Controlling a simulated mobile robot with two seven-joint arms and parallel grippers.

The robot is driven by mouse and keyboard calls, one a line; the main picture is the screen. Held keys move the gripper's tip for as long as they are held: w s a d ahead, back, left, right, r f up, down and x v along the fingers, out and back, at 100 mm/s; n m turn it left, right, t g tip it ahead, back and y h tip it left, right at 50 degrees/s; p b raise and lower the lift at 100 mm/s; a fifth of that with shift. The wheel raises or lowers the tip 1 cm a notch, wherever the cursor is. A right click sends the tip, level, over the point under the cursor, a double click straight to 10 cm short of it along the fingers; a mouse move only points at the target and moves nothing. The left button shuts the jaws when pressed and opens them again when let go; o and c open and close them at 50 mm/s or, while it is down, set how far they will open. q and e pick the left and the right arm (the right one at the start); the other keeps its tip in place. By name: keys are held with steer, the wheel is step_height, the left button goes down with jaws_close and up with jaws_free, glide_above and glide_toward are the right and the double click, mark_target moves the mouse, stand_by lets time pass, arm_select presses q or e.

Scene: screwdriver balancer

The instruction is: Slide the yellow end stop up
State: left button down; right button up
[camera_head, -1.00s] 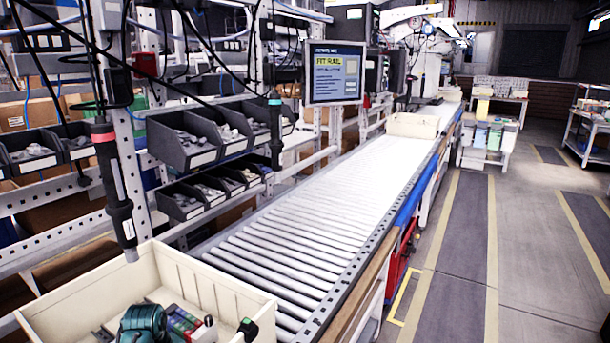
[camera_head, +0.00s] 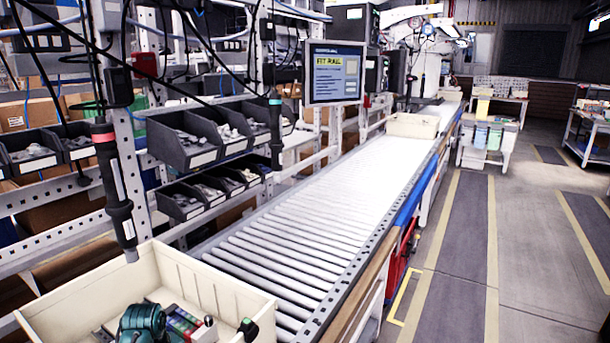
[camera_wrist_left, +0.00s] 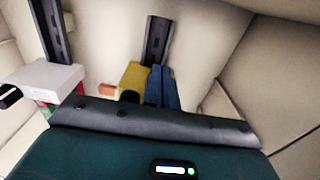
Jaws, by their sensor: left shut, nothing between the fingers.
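The yellow end stop (camera_wrist_left: 134,74) shows in the left wrist view, beside a blue block (camera_wrist_left: 163,86) at the near end of a dark slotted rail (camera_wrist_left: 157,40). My left gripper (camera_wrist_left: 130,97) shows as a small dark tip in front of the yellow piece's lower part, beyond a black bar and teal housing. It is shut and holds nothing. Whether it touches the end stop is unclear. In the head view the yellow piece cannot be made out. My right gripper is not seen.
A cream tote (camera_head: 215,290) surrounds the parts. A grey-white block (camera_wrist_left: 52,78) with red and green parts sits left of the yellow piece. A hanging screwdriver (camera_head: 115,190) is above the tote's back edge.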

arm_select(q)
steer(key=shift+s+d, duration=0.2)
steer(key=shift+d, duration=0.1)
stand_by(0.5)
steer(key=shift+r, duration=0.1)
steer(key=shift+r, duration=0.9)
